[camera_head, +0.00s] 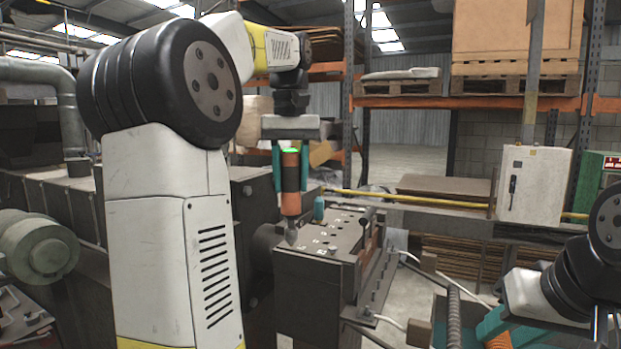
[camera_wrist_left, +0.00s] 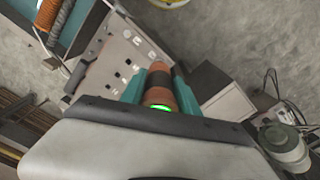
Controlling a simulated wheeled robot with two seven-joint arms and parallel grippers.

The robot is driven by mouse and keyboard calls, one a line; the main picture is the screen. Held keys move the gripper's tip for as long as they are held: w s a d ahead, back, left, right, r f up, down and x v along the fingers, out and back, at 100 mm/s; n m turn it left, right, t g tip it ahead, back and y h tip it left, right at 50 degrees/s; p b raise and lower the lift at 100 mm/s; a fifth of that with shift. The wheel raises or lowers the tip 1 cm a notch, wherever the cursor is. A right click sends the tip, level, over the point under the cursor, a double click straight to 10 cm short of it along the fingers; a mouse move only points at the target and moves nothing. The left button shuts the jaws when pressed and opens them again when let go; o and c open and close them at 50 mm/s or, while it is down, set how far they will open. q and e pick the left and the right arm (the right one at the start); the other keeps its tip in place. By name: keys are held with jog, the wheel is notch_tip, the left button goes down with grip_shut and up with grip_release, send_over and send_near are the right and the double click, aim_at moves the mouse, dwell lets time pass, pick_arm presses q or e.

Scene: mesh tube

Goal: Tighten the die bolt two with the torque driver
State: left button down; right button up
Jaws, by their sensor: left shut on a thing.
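My left gripper (camera_head: 290,168) points down with its teal fingers shut around the torque driver (camera_head: 291,190), an orange and black cylinder with a lit green ring. The driver is upright, and its grey tip is at the near left part of the die block's top (camera_head: 318,247). I cannot tell whether the tip touches a bolt. The block top has several dark holes and small pale labels, too small to read, so bolt two cannot be singled out. In the left wrist view the driver (camera_wrist_left: 158,92) sits between the fingers and hides its own tip. My right gripper (camera_head: 492,328) is partly visible at lower right; its jaws are unclear.
A white control box (camera_head: 535,185) and a yellow rail (camera_head: 410,199) are behind. Dark machinery lies left.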

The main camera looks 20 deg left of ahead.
pick_arm(q)
jog(key=shift+f, duration=0.8)
dwell(1.6)
jog(key=shift+r, duration=0.1)
dwell(0.4)
